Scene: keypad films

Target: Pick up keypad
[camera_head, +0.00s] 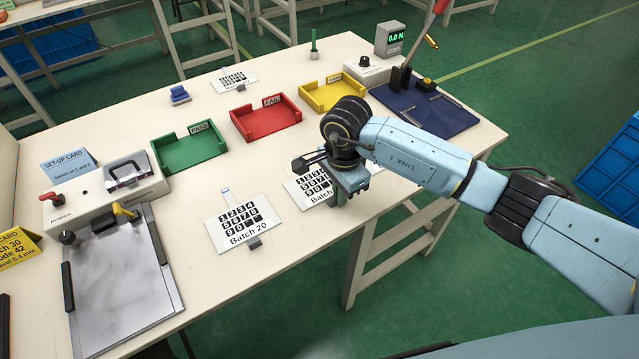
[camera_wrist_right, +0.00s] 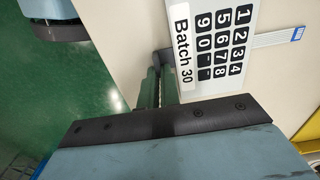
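The Batch 30 keypad (camera_head: 313,188), a white film with black number keys, lies near the table's front edge, partly hidden by my right arm in the head view. In the right wrist view the keypad (camera_wrist_right: 215,45) shows its keys, a grey tab at its lower edge and a striped tail. My right gripper (camera_wrist_right: 160,78) has its two narrow fingers close together at that grey tab; whether they grip it is unclear. In the head view the right gripper (camera_head: 345,192) points down at the keypad's right side. My left gripper is not in view. A Batch 20 keypad (camera_head: 241,222) lies to the left.
Green (camera_head: 188,165), red (camera_head: 268,132) and yellow (camera_head: 333,106) trays stand behind the keypads. A third keypad (camera_head: 233,80) lies farther back. A grey plate (camera_head: 118,270) and a switch box (camera_head: 95,200) are at left; a blue mat (camera_head: 450,118) is at right.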

